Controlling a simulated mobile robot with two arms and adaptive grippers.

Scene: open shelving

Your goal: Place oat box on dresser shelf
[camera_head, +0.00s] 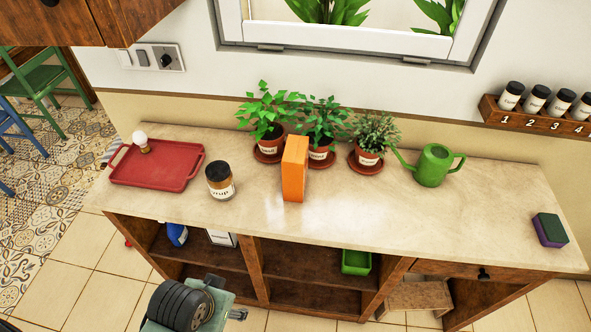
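The only box standing on the counter is a plain orange upright box (294,170), near the middle of the light stone top; no label is readable, so I cannot confirm that it holds oats. The dresser below is brown wood with open shelves (205,255). Its left upper compartment holds a blue bottle (177,234) and a white item (222,238). Its middle upper compartment holds a green container (356,261) at the right and has bare shelf (295,261) to the left.
Behind the box stand potted plants (319,135). A jar (220,181) and red tray (155,165) are left; a green watering can (433,165) and sponge (550,230) are right. The counter (350,220) is clear in front.

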